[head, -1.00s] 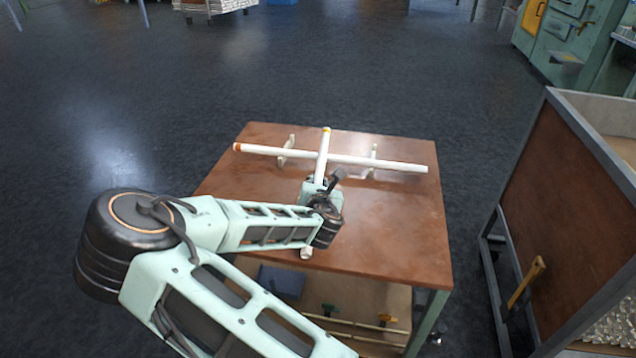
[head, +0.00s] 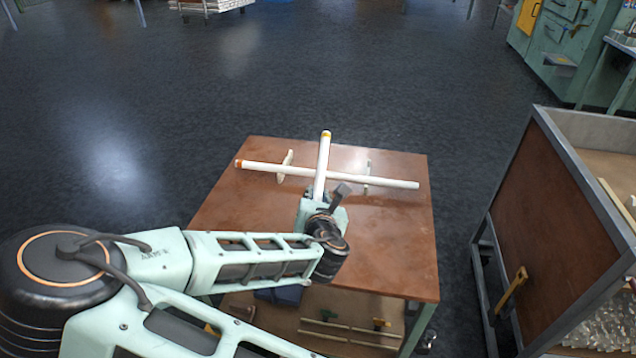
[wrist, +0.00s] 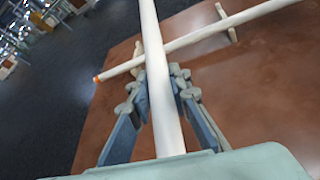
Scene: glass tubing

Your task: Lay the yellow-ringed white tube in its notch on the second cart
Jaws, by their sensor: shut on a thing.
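The yellow-ringed white tube (head: 323,160) is held in my gripper (head: 318,200), its ringed end pointing away from me. In the wrist view the tube (wrist: 160,60) runs lengthwise between the two fingers (wrist: 160,88), which are closed on it. The tube crosses above or against another white tube; I cannot tell whether they touch. The cart (head: 385,240) has a brown top with two pale upright supports, left (head: 285,166) and right (head: 367,168). The notches themselves are too small to make out.
A white tube with an orange end (head: 390,182) lies across the two supports. It also shows in the wrist view (wrist: 225,26). A brown-sided bin (head: 555,200) on a grey frame stands to the right.

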